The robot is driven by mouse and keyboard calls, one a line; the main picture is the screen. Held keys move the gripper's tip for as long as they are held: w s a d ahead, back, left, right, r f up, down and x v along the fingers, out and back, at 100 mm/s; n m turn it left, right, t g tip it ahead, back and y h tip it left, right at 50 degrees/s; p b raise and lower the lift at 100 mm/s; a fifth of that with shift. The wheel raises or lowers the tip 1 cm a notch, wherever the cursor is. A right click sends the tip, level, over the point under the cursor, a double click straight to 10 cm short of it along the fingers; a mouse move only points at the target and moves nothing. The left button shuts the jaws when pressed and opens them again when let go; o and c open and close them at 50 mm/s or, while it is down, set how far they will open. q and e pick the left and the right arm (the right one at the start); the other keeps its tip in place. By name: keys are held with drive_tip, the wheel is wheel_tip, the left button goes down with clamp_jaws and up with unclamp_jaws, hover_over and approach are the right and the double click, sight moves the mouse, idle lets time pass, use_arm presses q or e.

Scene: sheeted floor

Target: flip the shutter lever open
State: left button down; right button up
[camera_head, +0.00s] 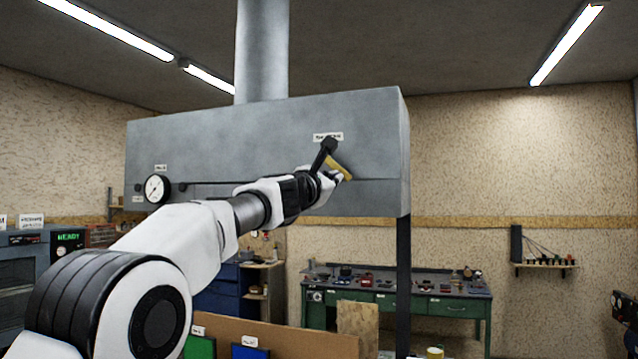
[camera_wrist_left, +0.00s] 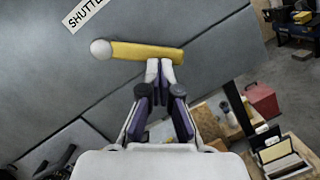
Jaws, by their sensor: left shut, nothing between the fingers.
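The shutter lever (camera_head: 340,166) is a yellow bar on the front of the grey hood, below a small label. In the left wrist view the lever (camera_wrist_left: 147,52) runs from a pale round knob at its left end, near the label, to the right. In the head view it slants down to the right, partly hidden by my gripper. My left gripper (camera_head: 341,177) is shut and empty at the lever. In the wrist view its fingertips (camera_wrist_left: 160,71) are just below the bar's right part; I cannot tell whether they touch it.
The grey hood (camera_head: 230,135) has a round gauge (camera_head: 157,189) at its left and a dark post under its right end. A green workbench (camera_head: 455,307) with small items stands behind. A wall shelf (camera_head: 545,265) is at the right. The space right of the hood is clear.

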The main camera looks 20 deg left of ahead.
use_arm(q)
drive_tip(key=n, duration=0.2)
drive_tip(key=d+r+n+y, duration=0.1)
drive_tip(key=n, duration=0.1)
drive_tip(key=d+r+n+y, duration=0.1)
drive_tip(key=n, duration=0.1)
drive_tip(key=shift+n+t, duration=0.3)
drive_tip(key=shift+t, duration=0.1)
drive_tip(key=shift+d+r+n+y+p, duration=0.15)
drive_tip(key=shift+r+n+y+p, duration=0.15)
drive_tip(key=shift+n, duration=0.5)
drive_tip(key=shift+d+r+n+y+p, duration=0.2)
drive_tip(key=shift+n+y+p, duration=0.1)
drive_tip(key=shift+n, duration=0.5)
wheel_tip(320, 180, down, 6)
drive_tip(key=b, duration=0.6)
drive_tip(key=s+b, duration=0.6)
drive_tip(key=s, duration=0.3)
drive_tip(key=shift+s+a+f, duration=0.15)
drive_tip(key=shift+s+a, duration=0.2)
drive_tip(key=shift+a, duration=0.05)
